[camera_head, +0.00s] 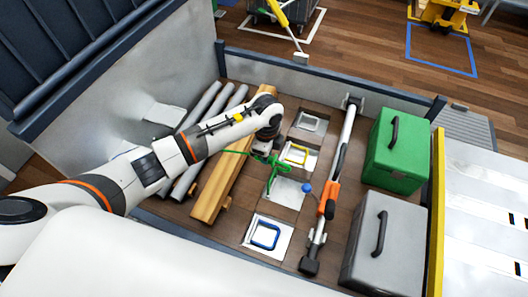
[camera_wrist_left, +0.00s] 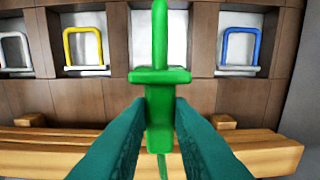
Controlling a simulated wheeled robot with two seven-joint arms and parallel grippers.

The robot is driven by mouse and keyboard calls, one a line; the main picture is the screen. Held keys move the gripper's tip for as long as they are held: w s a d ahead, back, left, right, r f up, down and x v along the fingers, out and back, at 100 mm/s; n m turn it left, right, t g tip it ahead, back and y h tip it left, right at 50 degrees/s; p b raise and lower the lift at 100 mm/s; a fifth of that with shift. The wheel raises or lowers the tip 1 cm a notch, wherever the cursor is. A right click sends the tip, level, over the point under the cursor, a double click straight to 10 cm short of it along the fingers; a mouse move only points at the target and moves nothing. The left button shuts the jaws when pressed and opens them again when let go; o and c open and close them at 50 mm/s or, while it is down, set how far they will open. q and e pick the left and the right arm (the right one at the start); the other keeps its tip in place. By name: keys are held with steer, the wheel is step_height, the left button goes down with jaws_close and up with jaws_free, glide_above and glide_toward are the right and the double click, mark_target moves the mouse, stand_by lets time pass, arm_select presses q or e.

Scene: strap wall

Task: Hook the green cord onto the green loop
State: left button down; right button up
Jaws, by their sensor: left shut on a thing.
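My left gripper (camera_head: 272,158) hangs over the row of wall plates in the head view. In the left wrist view its teal fingers (camera_wrist_left: 160,112) are shut on the green cord's hook end (camera_wrist_left: 162,76). This end has a wide collar and a thin shank pointing away from me. A length of green cord (camera_head: 235,153) shows left of the gripper in the head view. Behind the shank is a pale plate (camera_wrist_left: 178,40), between the yellow and blue loops. I cannot make out a separate green loop on it; the shank may cover it. My right gripper is not in view.
The yellow loop (camera_wrist_left: 83,46) and grey loop (camera_wrist_left: 15,50) are left of the shank; the blue loop (camera_wrist_left: 240,48) is right. Wooden beams (camera_head: 235,165) lie beside the plates. An orange-and-grey bar (camera_head: 330,195), green case (camera_head: 397,150) and grey case (camera_head: 385,240) stand to the right.

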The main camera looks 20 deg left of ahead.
arm_select(q)
steer(key=shift+d+f+b, duration=0.25)
steer(key=shift+f+b, duration=0.2)
steer(key=shift+f, duration=0.2)
steer(key=shift+d+f+b, duration=0.2)
steer(key=shift+f+b, duration=0.25)
steer(key=shift+f, duration=0.15)
step_height(320, 180, down, 4)
steer(key=b, duration=0.3)
steer(key=shift+f, duration=0.25)
steer(key=shift+a+p, duration=0.15)
steer(key=shift+p, duration=0.2)
steer(key=shift+a+f, duration=0.1)
steer(key=shift+a, duration=0.2)
steer(key=shift+a, duration=1)
steer(key=shift+a, duration=0.1)
steer(key=shift+w+a+p, duration=0.1)
steer(key=shift+a+p, duration=0.3)
steer(key=shift+a, duration=0.3)
